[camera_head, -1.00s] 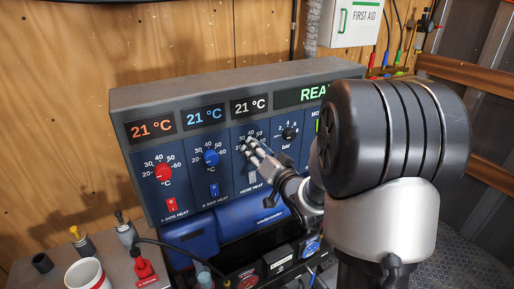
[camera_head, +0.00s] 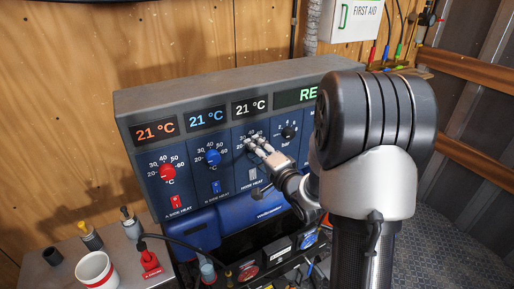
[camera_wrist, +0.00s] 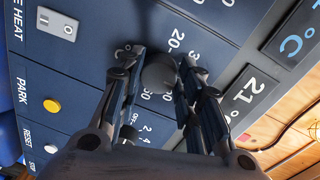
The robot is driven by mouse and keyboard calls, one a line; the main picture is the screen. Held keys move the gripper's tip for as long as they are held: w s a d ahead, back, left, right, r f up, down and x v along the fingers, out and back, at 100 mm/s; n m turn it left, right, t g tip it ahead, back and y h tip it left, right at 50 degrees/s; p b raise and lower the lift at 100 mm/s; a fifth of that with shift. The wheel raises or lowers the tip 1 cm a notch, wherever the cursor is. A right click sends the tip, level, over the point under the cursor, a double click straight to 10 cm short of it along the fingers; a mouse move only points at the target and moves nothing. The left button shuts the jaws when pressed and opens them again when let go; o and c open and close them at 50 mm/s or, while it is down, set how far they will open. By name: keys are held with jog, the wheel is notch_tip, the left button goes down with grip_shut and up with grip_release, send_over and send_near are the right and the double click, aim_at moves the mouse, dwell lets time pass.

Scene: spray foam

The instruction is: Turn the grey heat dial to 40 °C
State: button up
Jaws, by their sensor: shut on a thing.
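The grey heat dial (camera_wrist: 159,74) is on the blue control panel, third in the row of heat dials. In the wrist view it sits between the two fingers of my gripper (camera_wrist: 160,82), which are closed on its sides. In the head view my gripper (camera_head: 255,146) reaches the panel from the right and hides most of the dial. The number scale around it shows in part; the pointer's position cannot be told. The white display (camera_head: 249,106) above it reads 21 °C.
A red dial (camera_head: 167,172) and a blue dial (camera_head: 212,157) sit to the left, with switches below them. A black bar dial (camera_head: 289,132) is close on the right. A cup (camera_head: 97,270) and several bottles stand at lower left.

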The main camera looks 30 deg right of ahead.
jog(key=shift+r, duration=0.1)
dwell(0.4)
jog(key=o, duration=1.1)
jog(key=shift+c, duration=0.2)
jog(key=s, duration=0.7)
jog(key=shift+s+d+r, duration=0.15)
jog(key=shift+s, duration=0.1)
jog(key=shift+w, duration=0.1)
